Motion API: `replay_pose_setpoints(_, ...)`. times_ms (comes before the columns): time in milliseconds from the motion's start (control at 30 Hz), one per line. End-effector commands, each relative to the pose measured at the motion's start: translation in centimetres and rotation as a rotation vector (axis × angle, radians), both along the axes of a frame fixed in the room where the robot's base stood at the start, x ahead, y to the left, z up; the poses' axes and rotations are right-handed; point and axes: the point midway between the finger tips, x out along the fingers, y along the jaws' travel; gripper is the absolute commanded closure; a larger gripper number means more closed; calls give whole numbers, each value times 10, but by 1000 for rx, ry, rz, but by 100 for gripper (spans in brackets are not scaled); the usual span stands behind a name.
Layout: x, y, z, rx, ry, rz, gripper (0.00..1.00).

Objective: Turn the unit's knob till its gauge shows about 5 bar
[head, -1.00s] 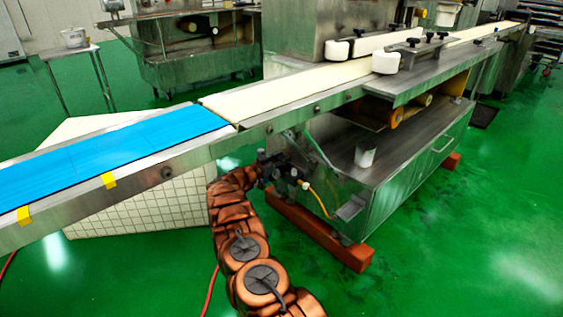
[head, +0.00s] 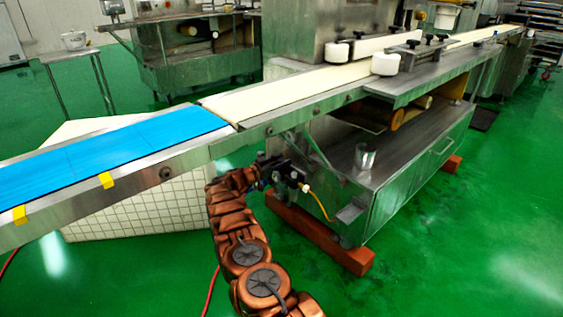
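The unit (head: 291,175) is a small dark fitting at the near end of the machine, under the conveyor, with a yellow hose (head: 318,203) running down from it. Its knob and gauge are too small to make out, so I cannot read the pressure. My copper-coloured arm reaches up from the bottom, and my gripper (head: 267,172) is at the left side of the unit. The gripper is dark and blends with the unit. I cannot tell whether its fingers touch the knob or are open or shut.
The conveyor with a blue belt section (head: 110,150) and a cream belt section (head: 290,92) passes just above my gripper. The steel machine base (head: 400,165) stands on red-brown blocks (head: 320,240) and bears a small metal cup (head: 364,157). Green floor is clear at the right.

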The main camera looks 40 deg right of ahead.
Motion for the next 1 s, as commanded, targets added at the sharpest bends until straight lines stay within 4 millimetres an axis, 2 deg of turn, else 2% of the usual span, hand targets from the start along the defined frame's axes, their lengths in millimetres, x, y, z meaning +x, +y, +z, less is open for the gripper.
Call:
replay_pose_setpoints(300,0,1,0,1,0,0,51)
replay_pose_setpoints(467,1,9,1,1,-1,0,51)
replay_pose_setpoints(567,2,20,1,0,-1,0,51)
replay_pose_setpoints(1000,8,97,0,0,0,2,51)
